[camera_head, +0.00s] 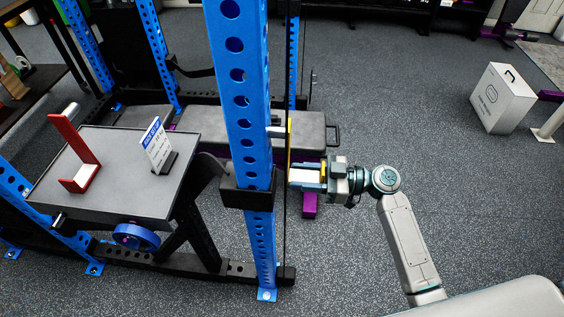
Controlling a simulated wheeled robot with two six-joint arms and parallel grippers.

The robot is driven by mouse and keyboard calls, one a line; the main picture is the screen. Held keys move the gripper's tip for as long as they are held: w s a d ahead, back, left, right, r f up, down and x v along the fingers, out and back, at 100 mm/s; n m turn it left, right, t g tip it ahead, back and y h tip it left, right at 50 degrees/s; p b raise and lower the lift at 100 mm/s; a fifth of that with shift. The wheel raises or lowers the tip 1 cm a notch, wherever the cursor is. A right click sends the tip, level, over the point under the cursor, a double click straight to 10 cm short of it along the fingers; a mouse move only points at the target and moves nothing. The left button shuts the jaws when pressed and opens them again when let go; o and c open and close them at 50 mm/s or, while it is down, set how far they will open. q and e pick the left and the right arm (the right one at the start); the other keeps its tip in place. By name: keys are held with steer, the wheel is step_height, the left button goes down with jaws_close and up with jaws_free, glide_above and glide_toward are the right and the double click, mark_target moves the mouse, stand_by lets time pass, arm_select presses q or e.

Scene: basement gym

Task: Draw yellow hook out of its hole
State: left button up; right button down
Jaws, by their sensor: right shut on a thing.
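The yellow hook (290,143) shows as a thin upright yellow strip just right of the near blue rack upright (239,90). Its lower part is largely hidden by my right gripper. My right gripper (301,176) reaches in from the right and is shut on the yellow hook, beside the upright. A short pale peg (276,132) shows between the upright and the strip. I cannot tell how deep the hook sits in its hole. My left gripper is not in view.
A grey tray table (115,202) left of the upright holds a red hook (79,160) and a small sign (156,147). A dark bench (300,126) lies behind. A white box (502,98) stands on the open floor at right.

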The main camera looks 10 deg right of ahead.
steer(key=b+v, duration=0.2)
steer(key=v, duration=0.3)
steer(key=shift+d, duration=0.25)
stand_by(0.4)
